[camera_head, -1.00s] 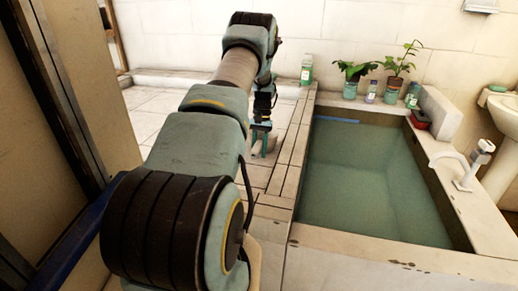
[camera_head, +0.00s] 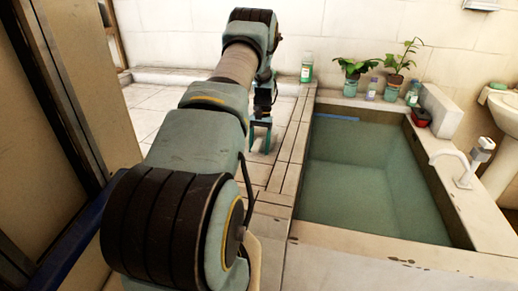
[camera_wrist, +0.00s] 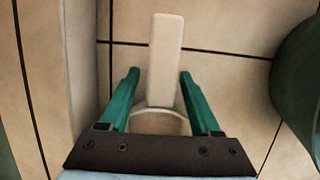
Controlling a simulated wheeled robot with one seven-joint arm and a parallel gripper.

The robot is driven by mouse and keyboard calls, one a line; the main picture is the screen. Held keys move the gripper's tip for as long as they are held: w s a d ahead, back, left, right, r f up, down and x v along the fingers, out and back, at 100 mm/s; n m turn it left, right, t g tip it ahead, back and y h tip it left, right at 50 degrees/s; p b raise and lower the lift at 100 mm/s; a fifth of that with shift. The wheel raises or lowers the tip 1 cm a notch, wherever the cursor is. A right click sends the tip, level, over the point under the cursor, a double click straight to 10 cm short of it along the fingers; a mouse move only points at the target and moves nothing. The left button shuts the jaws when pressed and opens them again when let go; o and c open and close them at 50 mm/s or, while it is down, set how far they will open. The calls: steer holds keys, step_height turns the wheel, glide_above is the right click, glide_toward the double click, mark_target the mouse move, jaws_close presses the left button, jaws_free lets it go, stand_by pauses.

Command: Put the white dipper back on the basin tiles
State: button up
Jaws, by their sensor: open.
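The white dipper (camera_wrist: 165,62) lies on pale tiles in the wrist view, its flat handle pointing up the picture and its rounded end low between my fingers. My gripper (camera_wrist: 160,88) is open, with one green finger on each side of the dipper and a visible gap to the handle on both sides. In the head view my gripper (camera_head: 261,140) points down over the tiled strip (camera_head: 270,182) left of the water-filled basin. The dipper is too small and covered there to make out clearly. Part of its rounded end is hidden by the gripper's palm in the wrist view.
The basin (camera_head: 298,225) is to the right of my gripper. A green bottle (camera_head: 306,70) and potted plants (camera_head: 352,88) stand along its back edge. A dark rounded object (camera_wrist: 302,85) is at the wrist view's right edge. A raised pale ledge (camera_wrist: 82,60) runs at its left.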

steer(key=a+b+v, duration=0.1)
steer(key=b+v, duration=0.2)
steer(key=v, duration=0.8)
steer(key=s+r+t, duration=0.1)
steer(key=s+r, duration=0.3)
steer(key=s, duration=0.1)
steer(key=s+r+t, duration=0.1)
steer(key=s+t, duration=0.1)
steer(key=s, duration=1.2)
steer(key=s+r+n+t+h, duration=0.1)
steer(key=s+r+t, duration=0.1)
steer(key=s, duration=1.2)
steer(key=shift+s+a, duration=0.35)
steer(key=shift+s, duration=0.05)
